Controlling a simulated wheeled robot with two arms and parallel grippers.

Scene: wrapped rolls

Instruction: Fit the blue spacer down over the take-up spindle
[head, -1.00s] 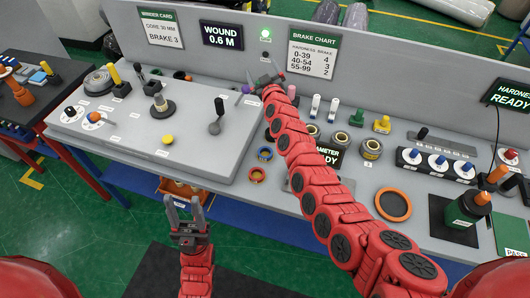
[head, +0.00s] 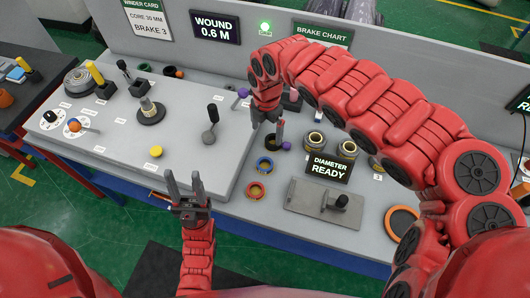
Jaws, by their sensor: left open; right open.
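My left gripper (head: 186,188) is open and empty, fingers up, in front of the panel's near edge.
An orange ring (head: 255,190) lies just nearer than the spacer. A black-handled lever (head: 211,127) stands between spindle and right gripper. A display sign (head: 328,169), a grey plate with a knob (head: 318,201) and metal rolls (head: 314,142) are to the right.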

